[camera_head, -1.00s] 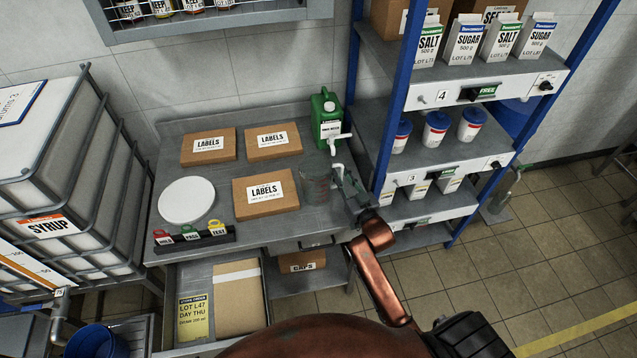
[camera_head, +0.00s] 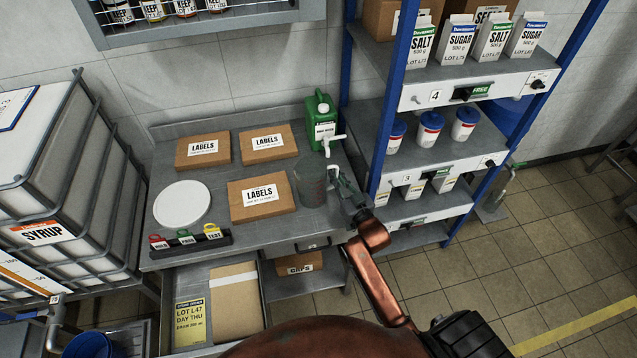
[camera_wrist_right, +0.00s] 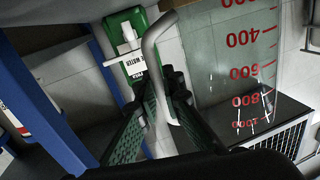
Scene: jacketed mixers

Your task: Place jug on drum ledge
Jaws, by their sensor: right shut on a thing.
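The jug (camera_head: 312,184) is clear with red graduation marks. It appears upright by the bench's right edge, in front of the green drum. My right gripper (camera_head: 345,190) is shut on its pale handle. In the right wrist view the handle (camera_wrist_right: 153,65) runs between my right gripper's fingers (camera_wrist_right: 168,100), with the jug wall (camera_wrist_right: 235,60) to the right. The green drum (camera_head: 321,108) has a white label and a white tap and stands at the bench's back right; it also shows in the right wrist view (camera_wrist_right: 128,22). I cannot make out its ledge. My left gripper is not in view.
The steel bench (camera_head: 225,222) holds several cardboard label boxes (camera_head: 262,198), a white round disc (camera_head: 182,204) and a tag holder (camera_head: 190,245). An open drawer (camera_head: 263,300) juts out in front. A blue-posted shelf (camera_head: 380,150) stands close at the right.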

